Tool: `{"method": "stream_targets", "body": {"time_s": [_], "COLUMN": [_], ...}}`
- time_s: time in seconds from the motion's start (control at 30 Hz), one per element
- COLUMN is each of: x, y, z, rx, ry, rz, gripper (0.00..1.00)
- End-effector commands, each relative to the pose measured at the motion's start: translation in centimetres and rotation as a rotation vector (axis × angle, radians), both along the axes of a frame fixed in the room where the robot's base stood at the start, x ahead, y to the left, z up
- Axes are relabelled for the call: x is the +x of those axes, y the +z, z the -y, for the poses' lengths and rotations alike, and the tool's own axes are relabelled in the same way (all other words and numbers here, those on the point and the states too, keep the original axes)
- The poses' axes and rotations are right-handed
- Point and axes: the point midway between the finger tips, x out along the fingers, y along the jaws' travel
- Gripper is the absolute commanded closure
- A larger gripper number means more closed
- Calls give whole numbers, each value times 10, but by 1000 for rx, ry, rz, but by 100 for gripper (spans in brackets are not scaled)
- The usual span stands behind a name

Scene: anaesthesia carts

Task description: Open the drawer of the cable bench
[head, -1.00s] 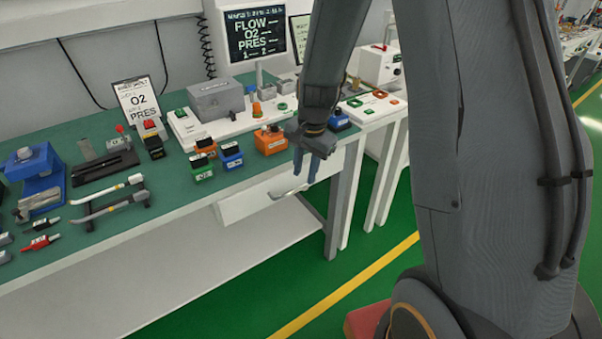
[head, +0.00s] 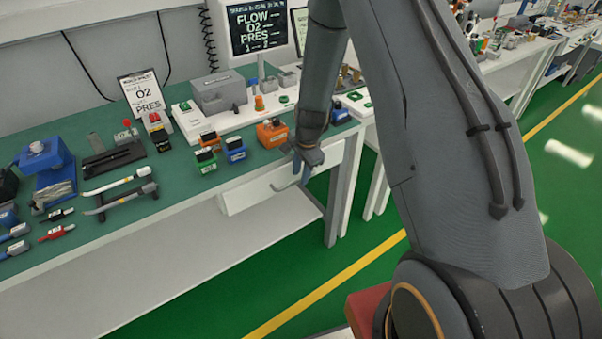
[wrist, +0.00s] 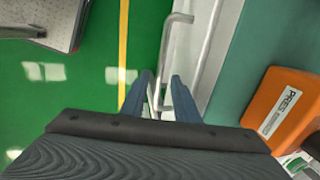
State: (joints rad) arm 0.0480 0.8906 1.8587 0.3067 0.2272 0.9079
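The cable bench (head: 120,225) has a green top and a white drawer (head: 250,190) under its front edge. I cannot tell any gap around the drawer front. My gripper (head: 288,182) is low in front of the drawer and covers most of its handle in the head view. In the wrist view, the metal bar handle (wrist: 168,50) runs between the two blue fingers of my gripper (wrist: 163,76). The fingers are apart, one on each side of the bar, with gaps visible. Firm contact with the handle does not show.
Orange (head: 271,133), blue (head: 235,150) and green (head: 206,161) blocks stand on the bench above the drawer. Green floor with a yellow line (head: 330,285) lies in front of the bench.

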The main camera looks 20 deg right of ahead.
Motion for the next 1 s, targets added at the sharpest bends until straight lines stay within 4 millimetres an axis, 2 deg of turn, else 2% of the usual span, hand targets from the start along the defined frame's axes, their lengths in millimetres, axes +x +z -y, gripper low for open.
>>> {"method": "stream_targets", "body": {"time_s": [0.13,0.4,0.57,0.6,1.0], "x": [1,1,1,1,1], "y": [-7,-8,-8,-8,-8], "z": [0,0,0,0,2], "rx": [0,-1,-1,0,0], "ry": [1,1,1,1,0], "rz": [0,0,0,0,0], "gripper": [72,72,97,100,100]}}
